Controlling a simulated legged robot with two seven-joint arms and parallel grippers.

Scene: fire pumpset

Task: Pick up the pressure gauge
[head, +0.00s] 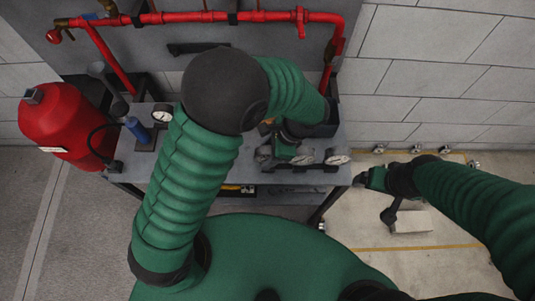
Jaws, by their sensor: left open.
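A round white-faced pressure gauge (303,156) and another (338,156) sit near the front right edge of the grey table (205,178). A third white-faced gauge (162,114) stands on the left part of the table, beside a blue cylinder (137,129). My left gripper (281,155) is open over the table, just left of the two right-hand gauges; its own arm partly hides it. I cannot tell whether it touches a gauge. My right gripper (372,179) is off the table's right edge, and its jaws are too small to read.
A red tank (62,122) stands left of the table. Red pipes (200,17) run along the grey panel behind it. A pale block (409,222) and several small fittings (416,149) lie on the floor at right. My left arm hides the table's middle.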

